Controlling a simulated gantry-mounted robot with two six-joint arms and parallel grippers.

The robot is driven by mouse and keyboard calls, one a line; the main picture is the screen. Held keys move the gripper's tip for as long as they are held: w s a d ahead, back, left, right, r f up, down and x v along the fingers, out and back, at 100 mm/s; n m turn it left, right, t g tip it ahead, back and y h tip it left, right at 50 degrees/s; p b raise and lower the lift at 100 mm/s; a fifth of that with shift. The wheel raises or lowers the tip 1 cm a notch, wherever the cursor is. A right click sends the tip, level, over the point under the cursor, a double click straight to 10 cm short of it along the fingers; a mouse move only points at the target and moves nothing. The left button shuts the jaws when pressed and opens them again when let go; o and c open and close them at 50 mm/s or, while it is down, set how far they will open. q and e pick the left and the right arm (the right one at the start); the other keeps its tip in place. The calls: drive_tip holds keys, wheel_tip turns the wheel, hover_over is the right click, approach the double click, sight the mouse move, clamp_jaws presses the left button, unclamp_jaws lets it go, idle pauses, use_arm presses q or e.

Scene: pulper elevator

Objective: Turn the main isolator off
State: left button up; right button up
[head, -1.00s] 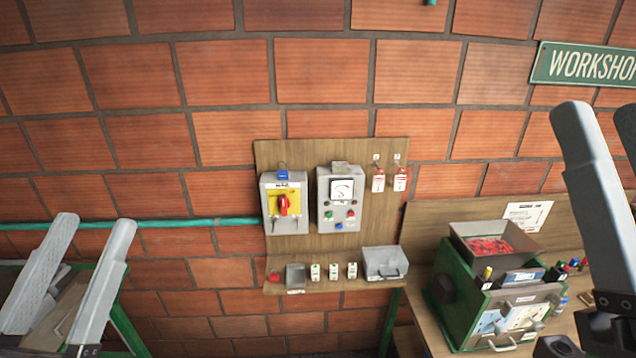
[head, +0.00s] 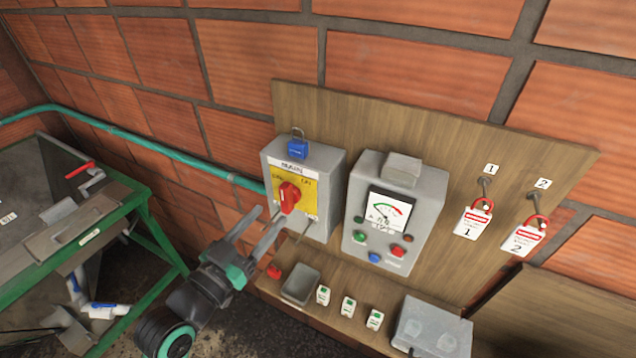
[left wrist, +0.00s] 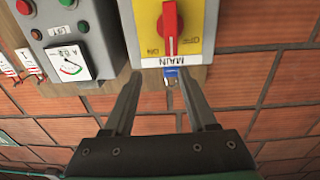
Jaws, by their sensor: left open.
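The main isolator is a grey box (head: 322,170) with a yellow plate (head: 308,210) and a red rotary knob (head: 289,197). The knob's grip looks roughly upright; its exact setting is hard to read. A blue padlock (head: 298,149) hangs at the top of the box. My left gripper (head: 272,214) is open and empty, low in front of the isolator, its fingertips near the knob but apart from it. In the left wrist view the knob (left wrist: 170,25) is beyond the open fingers (left wrist: 160,76), with the padlock (left wrist: 171,72) between them. My right gripper is out of view.
A grey meter box (head: 405,215) with buttons stands right of the isolator. A green-framed bench (head: 130,235) is at left.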

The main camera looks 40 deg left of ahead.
sight(283, 196)
use_arm(q)
drive_tip(key=shift+y, duration=0.3)
drive_tip(key=w+a, duration=0.1)
drive_tip(key=w, duration=0.2)
drive_tip(key=w+a+f, duration=0.1)
drive_tip(key=w, duration=0.2)
drive_tip(key=w+a, duration=0.1)
drive_tip(key=w, duration=0.3)
drive_tip(key=shift+a+f, duration=0.2)
drive_tip(key=shift+f, duration=0.2)
drive_tip(key=shift+s, duration=0.1)
drive_tip(key=shift+f, duration=0.1)
clamp_jaws()
